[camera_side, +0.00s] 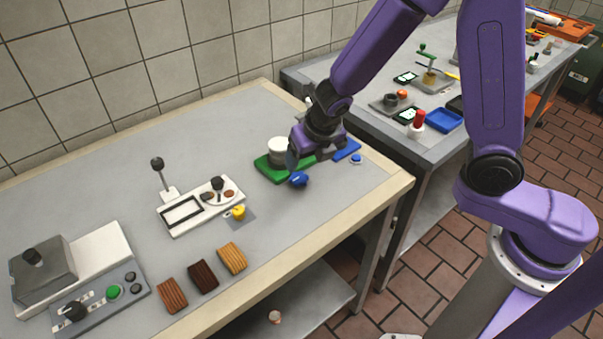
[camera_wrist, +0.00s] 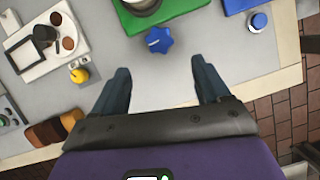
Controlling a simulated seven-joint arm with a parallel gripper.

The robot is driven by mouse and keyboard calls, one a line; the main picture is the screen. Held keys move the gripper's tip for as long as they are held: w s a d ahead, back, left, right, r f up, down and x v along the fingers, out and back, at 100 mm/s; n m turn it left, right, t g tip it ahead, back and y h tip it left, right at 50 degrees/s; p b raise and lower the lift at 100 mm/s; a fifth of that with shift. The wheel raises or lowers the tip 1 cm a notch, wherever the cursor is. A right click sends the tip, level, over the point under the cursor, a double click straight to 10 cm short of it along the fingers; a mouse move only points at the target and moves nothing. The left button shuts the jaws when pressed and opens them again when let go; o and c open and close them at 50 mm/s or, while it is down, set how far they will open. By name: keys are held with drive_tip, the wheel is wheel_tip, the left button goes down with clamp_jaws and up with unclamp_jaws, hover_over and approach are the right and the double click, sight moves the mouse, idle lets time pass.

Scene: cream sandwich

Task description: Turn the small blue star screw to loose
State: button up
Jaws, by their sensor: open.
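The small blue star screw (camera_wrist: 159,40) shows in the wrist view at the front edge of the green base (camera_wrist: 190,8). In the side view the blue star screw (camera_side: 299,179) sits at the front of the green base (camera_side: 268,172), just below my gripper. My gripper (camera_wrist: 160,80) is open and empty. In the wrist view its two fingers are apart and the screw lies ahead of the gap, not between them. In the side view my gripper (camera_side: 293,163) is over the right part of the green base and hides some of it.
A white round part (camera_side: 279,146) stands on the green base. A blue plate (camera_side: 347,150) and small blue knob (camera_side: 356,159) are to the right. A white panel (camera_side: 200,205), yellow piece (camera_side: 239,211) and several brown blocks (camera_side: 203,274) lie left. The grey surface in front is clear.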

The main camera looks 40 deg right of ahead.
sight(300, 178)
drive_tip(key=shift+x, duration=4.45)
drive_tip(key=c, duration=1)
